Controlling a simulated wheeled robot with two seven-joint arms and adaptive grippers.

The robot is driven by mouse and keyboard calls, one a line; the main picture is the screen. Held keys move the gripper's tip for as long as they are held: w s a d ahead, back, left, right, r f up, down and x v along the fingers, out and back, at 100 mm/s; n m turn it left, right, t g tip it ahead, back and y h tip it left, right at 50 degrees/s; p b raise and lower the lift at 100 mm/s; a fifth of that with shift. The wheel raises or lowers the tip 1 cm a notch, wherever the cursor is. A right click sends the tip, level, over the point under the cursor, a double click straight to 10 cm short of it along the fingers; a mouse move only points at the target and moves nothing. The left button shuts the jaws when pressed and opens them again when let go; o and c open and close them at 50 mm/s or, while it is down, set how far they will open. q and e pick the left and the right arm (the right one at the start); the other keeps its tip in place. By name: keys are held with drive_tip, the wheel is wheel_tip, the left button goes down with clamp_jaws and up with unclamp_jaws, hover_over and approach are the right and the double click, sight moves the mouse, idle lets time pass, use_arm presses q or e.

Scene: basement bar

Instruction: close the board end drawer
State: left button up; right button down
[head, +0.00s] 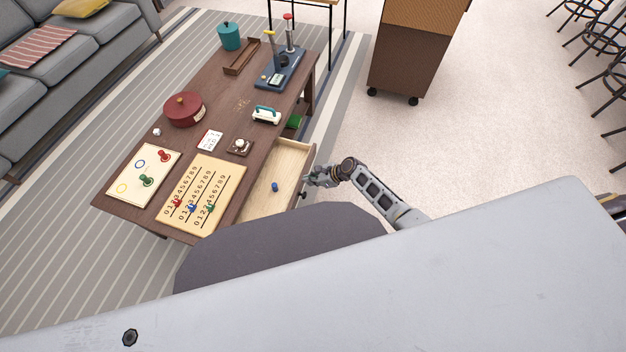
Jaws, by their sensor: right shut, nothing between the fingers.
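The board end drawer (270,203) stands pulled out from the right long side of the brown table (222,142), beside the tan number board (203,194). Its light wood inside shows, with a small blue object (275,187) lying in it. My right gripper (308,181) is shut and empty at the outer face of the drawer front, with its arm coming from the right. I cannot tell whether the fingers touch the front. The drawer's near end is hidden behind my own body. My left gripper is not in view.
On the table are a white board with rings and pegs (143,176), a red round pot (184,109), a teal pot (229,37) and a blue stand (280,69). A green object (294,121) shows at the table's right side. Open floor (450,130) lies to the right.

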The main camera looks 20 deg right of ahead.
drive_tip(key=w+a, duration=0.2)
drive_tip(key=a, duration=0.1)
approach(276, 178)
drive_tip(key=shift+w+f, duration=0.1)
drive_tip(key=shift+f, duration=0.2)
drive_tip(key=w+a, duration=0.1)
drive_tip(key=a, duration=0.1)
drive_tip(key=w+a+b, duration=0.1)
drive_tip(key=w+a, duration=0.1)
drive_tip(key=shift+a, duration=0.2)
drive_tip(key=shift+w+a+b, duration=0.3)
drive_tip(key=shift+a+b, duration=0.1)
drive_tip(key=shift+a, duration=0.1)
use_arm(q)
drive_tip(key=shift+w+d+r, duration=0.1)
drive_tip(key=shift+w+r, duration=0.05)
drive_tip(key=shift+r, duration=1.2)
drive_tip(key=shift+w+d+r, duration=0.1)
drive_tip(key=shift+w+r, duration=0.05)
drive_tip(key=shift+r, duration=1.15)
use_arm(e)
drive_tip(key=shift+w+a, duration=0.25)
drive_tip(key=shift+a, duration=0.1)
drive_tip(key=shift+s+d, duration=0.1)
drive_tip(key=shift+d, duration=0.05)
